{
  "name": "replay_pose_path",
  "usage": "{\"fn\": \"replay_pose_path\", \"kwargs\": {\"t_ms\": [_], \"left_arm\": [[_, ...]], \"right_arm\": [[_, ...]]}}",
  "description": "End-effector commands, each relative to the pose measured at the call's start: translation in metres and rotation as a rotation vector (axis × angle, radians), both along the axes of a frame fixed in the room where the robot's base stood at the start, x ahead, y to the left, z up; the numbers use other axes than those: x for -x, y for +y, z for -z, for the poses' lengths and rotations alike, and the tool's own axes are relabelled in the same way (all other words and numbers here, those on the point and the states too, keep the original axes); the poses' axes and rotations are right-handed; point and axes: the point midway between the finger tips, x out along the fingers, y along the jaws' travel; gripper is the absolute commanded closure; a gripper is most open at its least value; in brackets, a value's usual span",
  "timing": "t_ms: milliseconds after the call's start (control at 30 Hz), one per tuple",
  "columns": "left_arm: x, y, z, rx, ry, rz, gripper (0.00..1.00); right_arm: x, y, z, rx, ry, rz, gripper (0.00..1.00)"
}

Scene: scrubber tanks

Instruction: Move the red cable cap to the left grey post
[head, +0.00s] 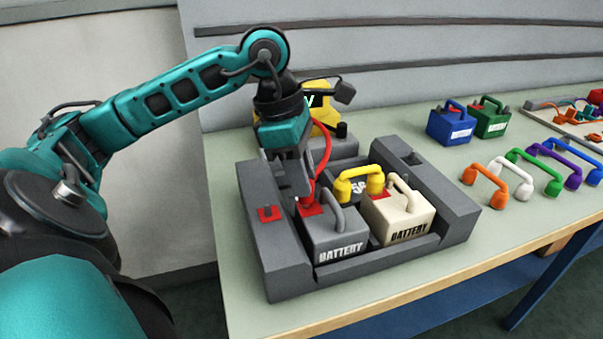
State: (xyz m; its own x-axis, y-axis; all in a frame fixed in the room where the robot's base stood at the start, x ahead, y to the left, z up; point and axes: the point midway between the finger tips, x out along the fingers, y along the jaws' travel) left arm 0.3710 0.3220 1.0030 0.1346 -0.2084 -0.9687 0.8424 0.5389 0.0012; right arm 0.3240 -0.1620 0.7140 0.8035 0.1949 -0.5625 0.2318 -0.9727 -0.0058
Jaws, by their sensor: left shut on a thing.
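My left gripper (299,192) points down over the left side of the grey battery (334,238) in the grey tray. It is shut on the end of the red cable (326,150); the fingers largely hide the cap. Its fingertips are just above or at a red patch (311,210) on the battery's top; I cannot tell whether the cap touches a post there. The left grey post itself is not clearly visible behind the fingers. My right gripper is not in view.
The grey tray (277,271) also holds a cream battery (402,218), with a yellow connector (358,181) above. A yellow meter (325,116) stands behind my gripper. Blue (450,125) and green (490,121) batteries and several coloured connectors are to the right. The table's front left is clear.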

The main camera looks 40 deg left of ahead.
Motion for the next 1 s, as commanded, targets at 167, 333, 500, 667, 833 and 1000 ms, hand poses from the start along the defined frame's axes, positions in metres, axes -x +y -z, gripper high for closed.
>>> {"fn": "replay_pose_path", "kwargs": {"t_ms": [167,333,500,667,833,1000], "left_arm": [[0.000,0.000,-0.014,0.000,0.000,-0.001,0.99],[0.000,0.000,-0.024,-0.001,0.001,-0.001,0.99],[0.000,0.000,-0.034,0.001,0.001,-0.001,0.99],[0.000,0.000,-0.035,0.000,0.002,-0.001,0.99],[0.000,0.000,-0.034,0.000,0.002,-0.001,0.99],[0.000,0.000,-0.034,0.000,0.002,0.000,0.99]], "right_arm": [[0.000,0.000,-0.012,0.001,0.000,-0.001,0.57],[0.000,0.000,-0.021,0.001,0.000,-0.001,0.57],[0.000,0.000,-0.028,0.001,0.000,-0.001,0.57],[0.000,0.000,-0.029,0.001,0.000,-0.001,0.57],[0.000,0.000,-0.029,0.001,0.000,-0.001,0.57],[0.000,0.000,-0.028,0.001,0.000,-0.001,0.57]]}}
